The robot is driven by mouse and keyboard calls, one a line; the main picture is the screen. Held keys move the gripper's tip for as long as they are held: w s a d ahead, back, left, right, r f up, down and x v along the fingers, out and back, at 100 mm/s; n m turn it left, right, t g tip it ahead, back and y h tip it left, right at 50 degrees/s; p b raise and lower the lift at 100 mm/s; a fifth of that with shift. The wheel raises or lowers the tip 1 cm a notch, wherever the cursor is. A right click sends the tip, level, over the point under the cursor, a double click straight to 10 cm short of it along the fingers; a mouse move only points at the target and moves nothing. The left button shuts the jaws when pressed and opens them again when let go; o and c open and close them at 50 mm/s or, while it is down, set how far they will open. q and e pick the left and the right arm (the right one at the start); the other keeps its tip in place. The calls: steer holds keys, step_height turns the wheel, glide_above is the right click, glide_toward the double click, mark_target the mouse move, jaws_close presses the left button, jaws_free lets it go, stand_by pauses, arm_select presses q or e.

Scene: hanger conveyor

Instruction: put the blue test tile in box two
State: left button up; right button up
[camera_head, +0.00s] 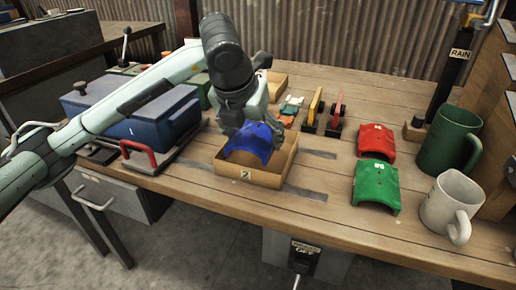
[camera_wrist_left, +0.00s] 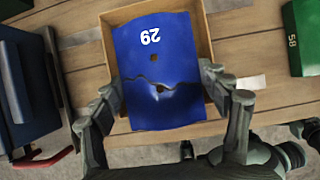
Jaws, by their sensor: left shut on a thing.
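The curved blue tile (camera_head: 250,142) is in my left gripper (camera_head: 248,132), over the open tan cardboard box (camera_head: 262,180). The box's front wall carries a small label that looks like a 2. In the left wrist view the blue tile (camera_wrist_left: 155,50) shows the number 29, a small hole and a dark jagged crack. The fingers of my left gripper (camera_wrist_left: 162,97) are shut on its two sides. The box rim (camera_wrist_left: 201,30) shows around the tile. I cannot tell whether the tile touches the box floor. My right gripper is not in view.
A red tile (camera_head: 376,142) and a green tile (camera_head: 376,186) lie to the right. A green mug (camera_head: 447,140) and white mug (camera_head: 450,200) stand beyond them. A blue toolbox (camera_head: 135,120) is left of the box. Small red and yellow tools stand behind it.

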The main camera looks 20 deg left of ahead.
mark_target(256, 129)
arm_select(q)
steer(key=shift+w+f, duration=0.35)
steer(key=shift+w, duration=0.25)
steer(key=shift+w+f, duration=0.35)
steer(key=shift+w, duration=0.25)
steer(key=shift+w+f, duration=0.15)
steer(key=shift+w, duration=0.05)
steer(key=shift+f, duration=0.3)
step_height(256, 129, down, 3)
steer(key=shift+f+p, duration=0.15)
steer(key=shift+p, duration=0.15)
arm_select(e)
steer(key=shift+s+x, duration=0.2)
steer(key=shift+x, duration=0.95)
arm_select(q)
steer(key=shift+f, duration=0.15)
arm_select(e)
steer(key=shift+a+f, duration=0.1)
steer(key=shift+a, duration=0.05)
arm_select(q)
steer(key=o, duration=1)
steer(key=shift+c, duration=0.2)
steer(key=shift+o, duration=0.4)
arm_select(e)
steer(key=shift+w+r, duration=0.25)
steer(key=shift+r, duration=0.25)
